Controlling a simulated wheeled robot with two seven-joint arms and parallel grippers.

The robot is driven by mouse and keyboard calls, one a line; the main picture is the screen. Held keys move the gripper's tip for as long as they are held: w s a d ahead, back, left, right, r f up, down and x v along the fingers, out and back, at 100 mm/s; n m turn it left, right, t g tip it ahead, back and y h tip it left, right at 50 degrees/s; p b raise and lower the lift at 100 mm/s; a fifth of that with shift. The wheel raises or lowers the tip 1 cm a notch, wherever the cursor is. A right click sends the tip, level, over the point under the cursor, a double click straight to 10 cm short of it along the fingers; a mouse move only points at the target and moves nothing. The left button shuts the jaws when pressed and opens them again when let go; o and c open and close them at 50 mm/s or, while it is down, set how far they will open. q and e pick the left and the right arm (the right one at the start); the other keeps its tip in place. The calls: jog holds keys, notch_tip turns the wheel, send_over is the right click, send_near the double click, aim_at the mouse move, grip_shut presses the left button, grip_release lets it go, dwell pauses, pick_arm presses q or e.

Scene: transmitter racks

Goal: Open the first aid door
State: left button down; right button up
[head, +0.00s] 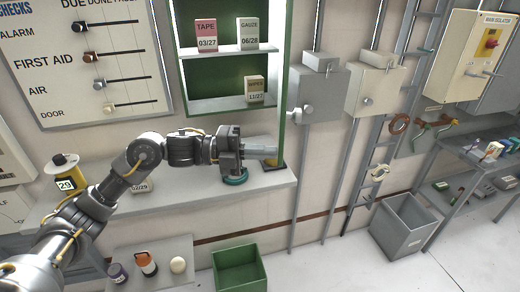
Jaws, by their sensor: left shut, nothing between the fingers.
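The first aid cabinet (180,62) is on the wall at the top middle, with its green inside and white shelves in plain view. A narrow green upright panel (284,75) runs along its right side; it looks like the door standing open, seen nearly edge-on. My left gripper (274,154) is shut and empty, pointing right, just below the cabinet and close to the panel's lower end. I cannot tell whether it touches the panel. A pink tape box (206,35), a gauze box (248,34) and a wipes box (254,90) stand on the shelves.
Grey wall boxes (320,92) are right of the cabinet. A green bin (239,268) and a grey bin (404,224) stand below.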

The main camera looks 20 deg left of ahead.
pick_arm(q)
jog(key=b+x, duration=0.3)
jog(key=x, duration=0.6)
jog(key=s+a+b, duration=0.4)
jog(key=s+a, duration=0.4)
jog(key=a, duration=0.3)
jog(key=shift+a, duration=0.25)
